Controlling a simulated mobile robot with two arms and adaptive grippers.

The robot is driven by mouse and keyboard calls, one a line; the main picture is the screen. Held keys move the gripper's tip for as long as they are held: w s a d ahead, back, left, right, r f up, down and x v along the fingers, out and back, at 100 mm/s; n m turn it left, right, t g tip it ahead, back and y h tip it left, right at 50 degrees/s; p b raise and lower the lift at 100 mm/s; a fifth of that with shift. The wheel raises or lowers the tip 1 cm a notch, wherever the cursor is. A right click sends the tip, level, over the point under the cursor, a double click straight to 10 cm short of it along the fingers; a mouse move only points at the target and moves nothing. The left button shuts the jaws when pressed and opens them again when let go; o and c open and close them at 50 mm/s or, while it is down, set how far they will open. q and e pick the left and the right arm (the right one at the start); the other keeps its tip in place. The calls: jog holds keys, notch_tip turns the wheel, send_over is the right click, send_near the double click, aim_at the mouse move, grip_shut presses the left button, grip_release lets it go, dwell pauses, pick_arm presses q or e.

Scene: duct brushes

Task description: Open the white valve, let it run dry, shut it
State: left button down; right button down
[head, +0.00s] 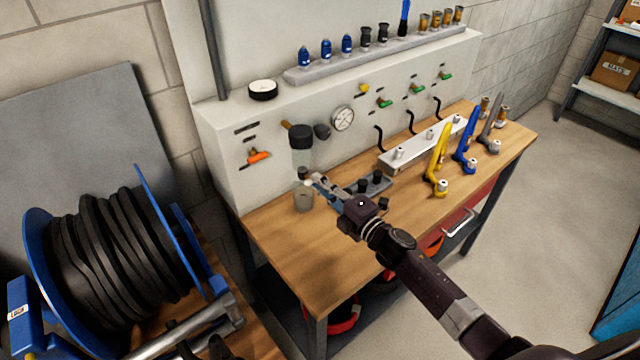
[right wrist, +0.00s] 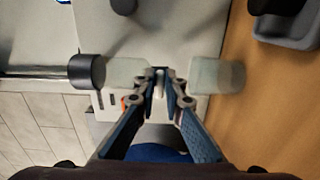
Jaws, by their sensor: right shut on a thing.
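A black-capped filter (head: 301,137) sticks out from the pale panel, with a clear bowl (right wrist: 126,72) below its cap. The small white valve (right wrist: 160,82) sits at the bowl's lower end, mostly hidden by fingers. My right gripper (head: 311,179) is shut on it, reaching in from the right; its tips also show in the right wrist view (right wrist: 160,78). A greyish see-through cup (head: 303,200) stands on the bench under the valve, and it shows right of the fingertips in the right wrist view (right wrist: 217,76). I cannot tell the liquid level. My left gripper is not in view.
An orange lever (head: 258,156) is on the panel to the left, and a gauge (head: 342,118) is to the right. Yellow (head: 439,160) and blue (head: 468,140) tools stand farther right. The bench front (head: 290,250) is clear.

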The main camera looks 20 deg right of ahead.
jog(key=shift+d+f, duration=0.1)
jog(key=c, duration=2)
grip_release()
jog(key=shift+s, duration=0.15)
jog(key=v, duration=1.2)
